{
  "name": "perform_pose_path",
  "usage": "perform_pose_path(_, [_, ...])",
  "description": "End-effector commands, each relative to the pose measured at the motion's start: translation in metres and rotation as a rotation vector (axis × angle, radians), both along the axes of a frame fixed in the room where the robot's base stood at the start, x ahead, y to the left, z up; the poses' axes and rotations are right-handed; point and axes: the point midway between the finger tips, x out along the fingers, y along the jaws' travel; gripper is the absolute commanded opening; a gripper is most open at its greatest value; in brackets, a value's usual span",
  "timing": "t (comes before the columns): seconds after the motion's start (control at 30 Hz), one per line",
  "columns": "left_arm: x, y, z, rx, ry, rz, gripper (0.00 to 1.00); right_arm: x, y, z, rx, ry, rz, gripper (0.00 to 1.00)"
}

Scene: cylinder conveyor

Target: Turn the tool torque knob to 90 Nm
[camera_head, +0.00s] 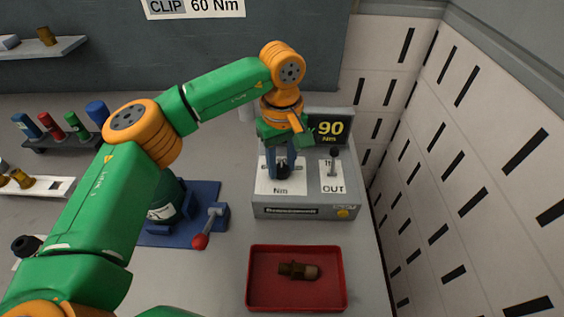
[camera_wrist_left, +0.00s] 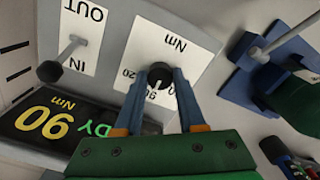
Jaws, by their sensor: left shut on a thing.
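The tool box (camera_head: 300,208) is grey, with a white Nm panel and a display (camera_head: 331,128) that reads 90 Nm in yellow. The black torque knob (camera_head: 284,172) sits on the Nm panel. My left gripper (camera_head: 283,168) reaches down from above and is shut on the knob. In the left wrist view the blue fingers hold the black knob (camera_wrist_left: 159,72) from both sides, and they hide part of the dial numbers. In that view the display (camera_wrist_left: 50,125) shows 90 Nm and part of a green word. My right gripper is not in view.
An IN/OUT lever (camera_head: 333,160) stands right of the knob. A red tray (camera_head: 254,290) holding a brown fitting is in front of the box. A blue fixture with a red-tipped lever (camera_head: 205,232) stands to the left. A slotted white wall (camera_head: 480,150) bounds the right side.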

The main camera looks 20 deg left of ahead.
Motion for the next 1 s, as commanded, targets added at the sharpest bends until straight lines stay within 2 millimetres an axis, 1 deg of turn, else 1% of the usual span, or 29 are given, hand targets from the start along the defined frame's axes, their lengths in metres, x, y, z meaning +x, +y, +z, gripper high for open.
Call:
perform_pose_path(0.2, [0.002, 0.001, 0.002, -0.001, -0.008, 0.002, 0.00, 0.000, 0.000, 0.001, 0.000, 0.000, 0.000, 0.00])
perform_pose_path(0.23, [0.002, 0.001, 0.002, -0.001, -0.008, 0.002, 0.42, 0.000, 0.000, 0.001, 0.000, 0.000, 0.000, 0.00])
perform_pose_path(0.33, [0.001, 0.000, 0.002, -0.001, -0.006, 0.001, 0.69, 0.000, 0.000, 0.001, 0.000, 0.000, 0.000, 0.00])
perform_pose_path(0.6, [0.001, 0.000, 0.001, 0.000, -0.003, 0.000, 0.69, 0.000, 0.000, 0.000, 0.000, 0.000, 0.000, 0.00])
perform_pose_path(0.67, [0.001, 0.000, 0.004, -0.001, -0.004, 0.000, 0.69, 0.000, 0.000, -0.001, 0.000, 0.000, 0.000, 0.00])
perform_pose_path(0.77, [0.002, 0.000, 0.020, -0.001, -0.009, 0.002, 0.69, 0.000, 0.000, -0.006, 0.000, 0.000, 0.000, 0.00])
perform_pose_path(0.9, [0.001, 0.000, 0.052, -0.001, -0.007, 0.002, 0.69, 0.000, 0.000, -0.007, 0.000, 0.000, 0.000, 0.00])
perform_pose_path(1.0, [0.001, 0.001, 0.067, -0.001, -0.005, 0.002, 0.69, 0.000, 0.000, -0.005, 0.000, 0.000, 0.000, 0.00])
